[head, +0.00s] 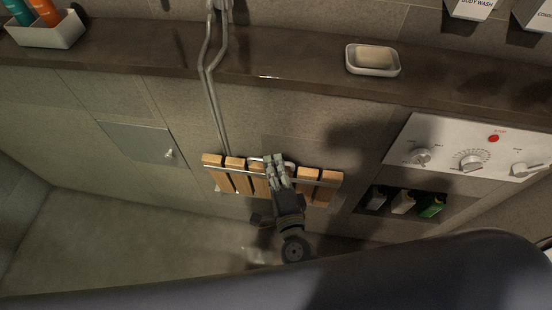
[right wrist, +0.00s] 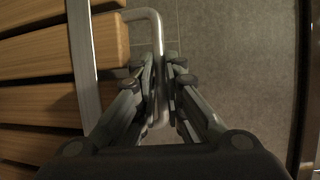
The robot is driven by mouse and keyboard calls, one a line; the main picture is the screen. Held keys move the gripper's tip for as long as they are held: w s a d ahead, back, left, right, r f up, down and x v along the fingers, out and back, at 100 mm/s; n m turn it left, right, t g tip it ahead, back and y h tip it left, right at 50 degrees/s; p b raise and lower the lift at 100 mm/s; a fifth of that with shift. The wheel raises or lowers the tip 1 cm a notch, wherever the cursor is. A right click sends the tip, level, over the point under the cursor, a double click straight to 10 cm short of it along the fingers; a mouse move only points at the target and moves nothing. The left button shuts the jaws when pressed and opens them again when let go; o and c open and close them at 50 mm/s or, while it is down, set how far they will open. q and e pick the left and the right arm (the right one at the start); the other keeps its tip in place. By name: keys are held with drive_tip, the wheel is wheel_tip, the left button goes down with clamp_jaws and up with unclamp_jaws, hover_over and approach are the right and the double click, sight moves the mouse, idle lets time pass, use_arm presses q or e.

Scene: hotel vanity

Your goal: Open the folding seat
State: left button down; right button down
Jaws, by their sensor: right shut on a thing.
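The folding seat (head: 231,180) is a row of wooden slats on metal rails, on the tiled wall at the middle of the head view. It looks folded up against the wall. My right gripper (head: 274,164) is at the seat's middle upper edge. In the right wrist view, the slats (right wrist: 38,60) are at the left, and a bent metal handle (right wrist: 152,22) runs from the seat between the fingers. My right gripper (right wrist: 163,82) is shut on this handle. My left gripper is not in view.
A dark ledge (head: 270,65) runs above the seat, with a soap dish (head: 372,60) on it. A control panel (head: 470,148) and a niche with bottles (head: 403,201) are at the right. A metal hose (head: 212,95) hangs down behind the seat. A small wall panel (head: 137,141) is at the left.

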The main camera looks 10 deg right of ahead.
drive_tip(key=s+a+f+b, duration=0.2)
drive_tip(key=s+f+b, duration=0.1)
drive_tip(key=s, duration=0.4)
drive_tip(key=s+a+f+t+b, duration=0.1)
drive_tip(key=s+a+f+b, duration=0.1)
drive_tip(key=s, duration=0.6)
drive_tip(key=shift+a+f+b, duration=0.4)
drive_tip(key=shift+f+b, duration=0.15)
drive_tip(key=shift+f, duration=0.45)
